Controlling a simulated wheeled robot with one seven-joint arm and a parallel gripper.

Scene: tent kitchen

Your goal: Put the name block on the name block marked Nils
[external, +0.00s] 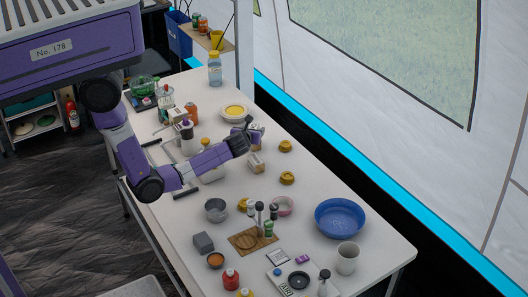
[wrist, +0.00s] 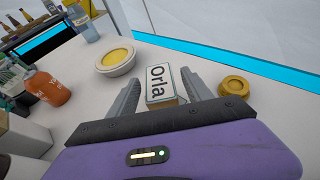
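My gripper (wrist: 160,92) is open, with a visible gap between each finger and the block. In the external view my gripper (external: 248,127) is low over the middle of the table. A pale block (external: 256,163) stands just in front of it; I cannot read its face. No name block reading "Nils" is legible in either view.
A blue bowl (external: 339,218) and white mug (external: 347,258) stand at the near right. Some table is clear around them.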

